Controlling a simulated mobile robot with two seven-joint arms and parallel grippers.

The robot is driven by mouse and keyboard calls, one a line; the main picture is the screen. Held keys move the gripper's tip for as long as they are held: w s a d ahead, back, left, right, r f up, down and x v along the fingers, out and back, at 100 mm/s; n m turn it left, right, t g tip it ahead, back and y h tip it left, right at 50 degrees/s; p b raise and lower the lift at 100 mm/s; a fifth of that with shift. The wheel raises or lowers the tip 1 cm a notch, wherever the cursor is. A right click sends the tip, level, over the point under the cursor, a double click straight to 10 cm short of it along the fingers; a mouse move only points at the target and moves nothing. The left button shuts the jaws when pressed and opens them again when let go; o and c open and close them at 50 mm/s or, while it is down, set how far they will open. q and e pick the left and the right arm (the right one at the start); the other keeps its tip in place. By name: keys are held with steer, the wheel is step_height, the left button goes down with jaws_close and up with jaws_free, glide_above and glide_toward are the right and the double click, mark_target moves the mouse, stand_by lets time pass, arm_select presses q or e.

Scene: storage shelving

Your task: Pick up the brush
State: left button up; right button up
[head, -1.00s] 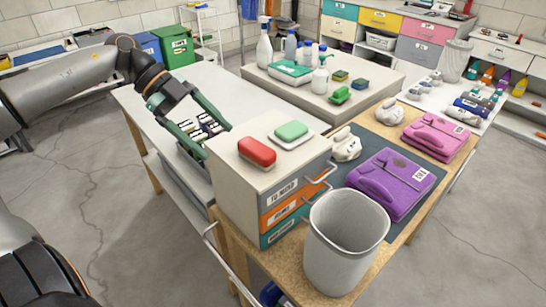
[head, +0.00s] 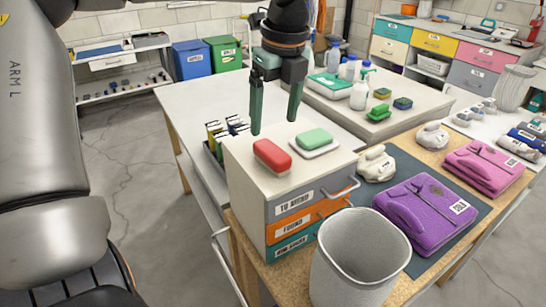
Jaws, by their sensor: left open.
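A red rounded block (head: 272,155) lies on top of a small drawer cabinet (head: 240,160). A green rounded block (head: 314,138) rests on a white dish (head: 322,149) just to its right. No bristles show, so I cannot tell for sure which is the brush. My left gripper (head: 275,126) hangs with its fingers pointing down, apart and empty, over the back of the cabinet top, just behind the red block in the picture. My right gripper is out of view.
A grey bin (head: 355,262) stands in front of the cabinet. Spray bottles and sponges stand on a table behind. A tray of small items (head: 228,135) is at left.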

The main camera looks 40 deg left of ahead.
mark_target(272, 150)
arm_select(q)
steer(key=f, duration=0.7)
steer(key=shift+a+f+p, duration=0.35)
steer(key=shift+a, duration=0.05)
steer(key=shift+c, duration=0.2)
jaws_close()
